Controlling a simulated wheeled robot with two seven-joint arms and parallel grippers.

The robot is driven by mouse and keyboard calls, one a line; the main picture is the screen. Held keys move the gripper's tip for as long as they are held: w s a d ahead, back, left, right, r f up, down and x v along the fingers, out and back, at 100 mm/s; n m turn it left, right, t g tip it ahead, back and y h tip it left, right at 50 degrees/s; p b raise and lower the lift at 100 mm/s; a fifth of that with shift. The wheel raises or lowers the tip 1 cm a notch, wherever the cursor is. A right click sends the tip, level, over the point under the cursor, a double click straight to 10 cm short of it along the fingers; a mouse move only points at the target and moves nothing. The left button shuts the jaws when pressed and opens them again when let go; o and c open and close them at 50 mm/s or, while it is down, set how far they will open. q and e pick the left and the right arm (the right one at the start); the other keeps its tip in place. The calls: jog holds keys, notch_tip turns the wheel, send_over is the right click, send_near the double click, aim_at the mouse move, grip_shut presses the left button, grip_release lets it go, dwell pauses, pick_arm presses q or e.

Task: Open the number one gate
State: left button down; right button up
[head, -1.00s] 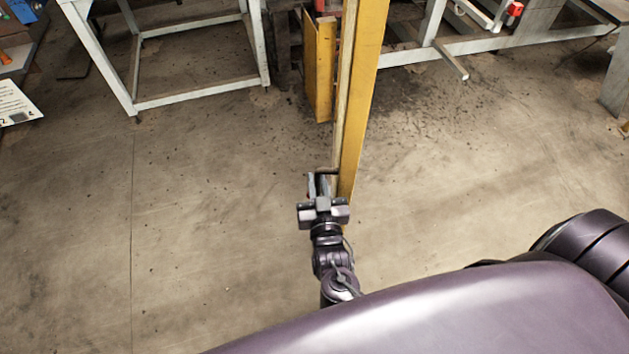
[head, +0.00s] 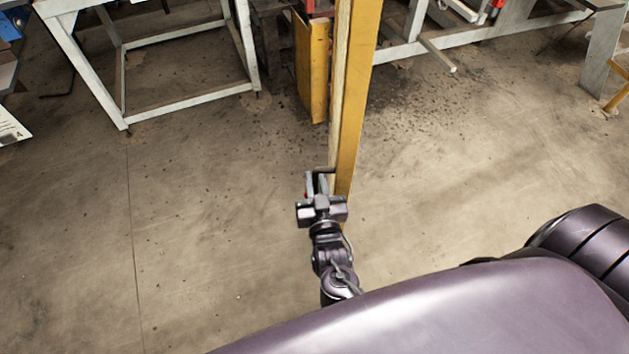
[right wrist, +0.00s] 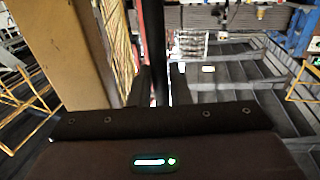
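The gate (head: 358,110) is a tall yellow panel seen almost edge-on from above in the head view, running up from the centre. A dark handle (head: 322,170) juts from its near left side. My right gripper (head: 319,186) is at this handle, beside the gate's near end. In the right wrist view a dark upright bar (right wrist: 155,45) stands between the two fingers of the gripper (right wrist: 160,88), which appear closed around it. The gate's yellow face (right wrist: 62,50) fills the left of that view. No number shows on the gate. My left gripper is out of view.
A white metal frame table (head: 190,98) stands at the upper left. A short yellow post (head: 312,70) stands just left of the gate's far part. A grey bench frame (head: 480,40) crosses the upper right.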

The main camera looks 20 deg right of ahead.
jog(key=shift+o, duration=1.4)
jog(key=shift+w, duration=0.1)
jog(key=shift+f, duration=0.1)
jog(key=b+v, duration=0.2)
jog(key=v, duration=0.5)
jog(key=shift+s, duration=0.4)
jog(key=shift+a, duration=0.1)
